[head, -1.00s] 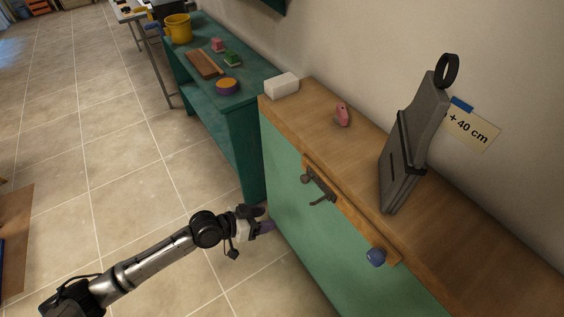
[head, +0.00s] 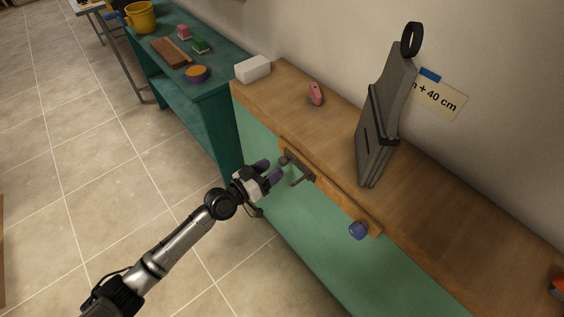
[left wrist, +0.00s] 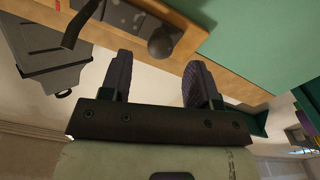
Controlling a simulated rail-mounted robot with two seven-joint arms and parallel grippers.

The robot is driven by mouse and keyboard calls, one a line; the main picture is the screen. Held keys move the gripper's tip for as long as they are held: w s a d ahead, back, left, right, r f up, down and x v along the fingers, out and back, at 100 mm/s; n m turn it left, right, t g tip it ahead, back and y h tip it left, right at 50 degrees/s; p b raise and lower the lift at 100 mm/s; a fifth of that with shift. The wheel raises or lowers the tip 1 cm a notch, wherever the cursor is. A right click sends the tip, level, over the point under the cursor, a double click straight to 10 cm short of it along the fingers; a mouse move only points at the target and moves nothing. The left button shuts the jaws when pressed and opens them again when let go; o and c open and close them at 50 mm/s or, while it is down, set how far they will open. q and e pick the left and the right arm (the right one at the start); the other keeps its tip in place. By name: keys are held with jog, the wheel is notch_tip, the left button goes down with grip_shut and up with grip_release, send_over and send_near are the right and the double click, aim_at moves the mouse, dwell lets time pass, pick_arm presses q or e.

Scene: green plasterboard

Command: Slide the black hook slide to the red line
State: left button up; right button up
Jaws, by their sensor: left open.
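The black hook slide (head: 299,168) sits on a wooden rail (head: 335,198) along the front top edge of the green cabinet. It has a dark plate, a round knob at its left end and a hook arm. In the left wrist view the slide (left wrist: 125,16) is at the top, its round knob (left wrist: 166,42) beyond and between my fingers. My left gripper (head: 270,172) is open and empty, its purple-padded fingertips close to the knob end of the slide. The left gripper (left wrist: 160,80) shows its fingers spread apart. My right gripper is not in view.
A grey stand-like object (head: 378,140), a pink item (head: 316,94) and a white block (head: 253,69) are on the wooden top. A teal bench (head: 205,115) adjoins at left. The tiled floor (head: 90,170) is clear.

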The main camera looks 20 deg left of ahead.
aim_at(281, 164)
pick_arm(q)
jog(key=shift+b+x, duration=0.3)
jog(key=shift+x, duration=2.1)
jog(key=shift+c, duration=0.3)
grip_shut()
jog(key=shift+d, duration=0.15)
